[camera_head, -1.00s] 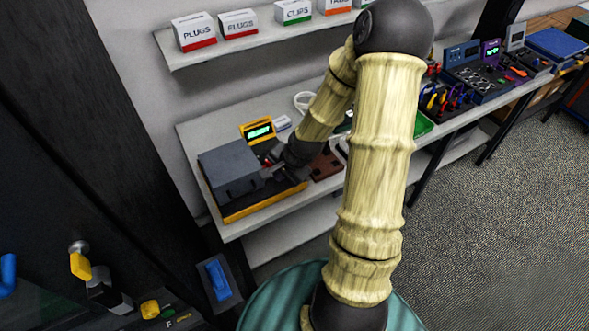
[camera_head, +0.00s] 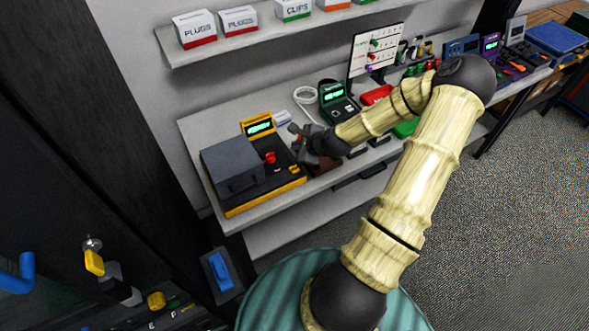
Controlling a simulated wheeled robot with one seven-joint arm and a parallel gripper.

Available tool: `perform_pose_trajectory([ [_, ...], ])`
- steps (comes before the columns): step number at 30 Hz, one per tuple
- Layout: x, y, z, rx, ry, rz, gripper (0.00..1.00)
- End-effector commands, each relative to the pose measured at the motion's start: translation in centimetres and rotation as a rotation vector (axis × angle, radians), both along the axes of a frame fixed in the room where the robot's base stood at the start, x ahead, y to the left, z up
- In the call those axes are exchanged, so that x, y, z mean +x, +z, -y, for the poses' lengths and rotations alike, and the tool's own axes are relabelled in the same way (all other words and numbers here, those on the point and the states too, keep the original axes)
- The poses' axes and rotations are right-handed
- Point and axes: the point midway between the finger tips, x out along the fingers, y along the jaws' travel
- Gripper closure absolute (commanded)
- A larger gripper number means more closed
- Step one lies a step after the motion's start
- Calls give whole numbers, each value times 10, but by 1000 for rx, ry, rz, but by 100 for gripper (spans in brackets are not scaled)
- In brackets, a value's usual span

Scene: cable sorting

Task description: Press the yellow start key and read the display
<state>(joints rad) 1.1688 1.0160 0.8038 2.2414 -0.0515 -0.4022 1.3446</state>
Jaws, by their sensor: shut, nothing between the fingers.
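The tester has a black and yellow base (camera_head: 262,194) and stands on the left of the bench. A grey box (camera_head: 232,168) with a handle sits on its left side. Its yellow-framed display (camera_head: 259,127) stands upright at the back and shows green lit characters, too small to read. A red knob (camera_head: 270,157) is on the front panel, and a small yellow key (camera_head: 294,169) is at its right. My gripper (camera_head: 297,141) is shut and empty, just above and beside the tester's right edge. It looks apart from the yellow key.
A green device with a lit display (camera_head: 336,94) and a white cable coil (camera_head: 305,95) stand behind my gripper. A white board (camera_head: 375,50) rises farther right. A shelf (camera_head: 260,40) with labelled boxes hangs above. A brown item lies partly hidden under my gripper.

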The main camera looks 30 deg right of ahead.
Motion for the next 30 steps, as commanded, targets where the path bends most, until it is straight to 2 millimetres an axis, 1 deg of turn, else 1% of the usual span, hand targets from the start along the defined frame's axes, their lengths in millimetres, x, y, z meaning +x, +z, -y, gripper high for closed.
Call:
perform_pose_trajectory([
  [1, 0, -8, 0, 0, 1, -1, 100],
  [9, 0, -40, 0, 0, 1, -1, 100],
  [18, 0, -73, -1, 0, 2, 0, 100],
  [23, 0, -82, 0, 0, 1, -1, 100],
  [30, 0, -83, 0, 0, 1, -1, 100],
])
